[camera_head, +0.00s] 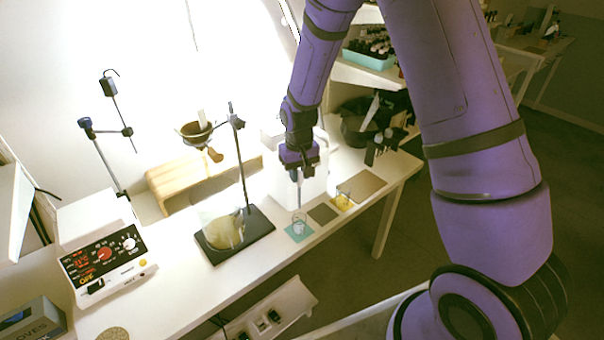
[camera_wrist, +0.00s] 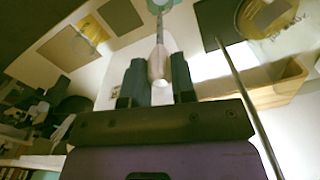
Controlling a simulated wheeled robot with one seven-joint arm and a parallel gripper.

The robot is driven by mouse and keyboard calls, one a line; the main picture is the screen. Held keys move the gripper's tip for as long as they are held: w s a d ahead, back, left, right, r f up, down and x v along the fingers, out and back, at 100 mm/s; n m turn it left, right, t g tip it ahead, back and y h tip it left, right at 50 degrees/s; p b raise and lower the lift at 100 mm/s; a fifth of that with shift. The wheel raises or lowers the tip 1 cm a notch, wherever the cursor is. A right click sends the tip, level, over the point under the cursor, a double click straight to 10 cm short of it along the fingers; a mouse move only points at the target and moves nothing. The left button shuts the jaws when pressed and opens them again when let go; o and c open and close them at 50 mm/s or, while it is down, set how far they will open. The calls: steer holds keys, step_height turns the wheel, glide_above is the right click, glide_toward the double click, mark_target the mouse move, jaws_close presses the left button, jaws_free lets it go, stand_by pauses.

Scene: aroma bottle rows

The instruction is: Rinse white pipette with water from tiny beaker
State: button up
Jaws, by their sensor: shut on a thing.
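My gripper (camera_head: 299,172) is shut on the white pipette (camera_wrist: 158,65) and holds it upright with its tip down. The pale bulb sits between the dark fingers in the wrist view, and the thin stem (camera_head: 299,194) shows below the gripper in the head view. A tiny clear beaker (camera_head: 299,225) stands on a teal mat (camera_head: 291,236) directly below the pipette. The teal mat also shows at the top of the wrist view (camera_wrist: 174,3). The tip is at or just above the beaker's mouth; I cannot tell whether it is inside. The water is too small to make out.
A grey mat (camera_head: 322,213), a small beaker on a yellow mat (camera_head: 342,203) and a brown mat (camera_head: 369,184) lie to the right. A tall stand rod (camera_head: 240,160) with a dark base (camera_head: 258,222) rises close on the left. A white container (camera_head: 284,187) is behind.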

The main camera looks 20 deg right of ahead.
mark_target(299, 199)
steer(key=shift+w+r, duration=0.1)
stand_by(0.4)
steer(key=shift+f, duration=5.15)
steer(key=shift+c, duration=0.4)
steer(key=shift+c, duration=1.1)
